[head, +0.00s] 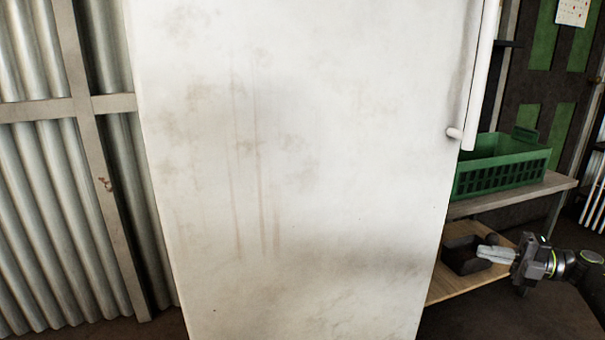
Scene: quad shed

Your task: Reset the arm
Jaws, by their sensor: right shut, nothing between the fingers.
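My right gripper (497,254) is at the lower right, with its arm coming in from the right edge. Its pale fingers are shut with nothing between them. It points left, in front of the lower wooden shelf (465,285) and close to a dark object on it. I cannot tell whether it touches anything. My left gripper is not in view.
A stained white fridge-like cabinet (300,150) with a handle (482,80) at its right edge fills the middle. A green crate (500,170) stands on the upper shelf (540,190). A dark container (462,258) sits on the lower shelf. Corrugated metal wall (45,220) is at left.

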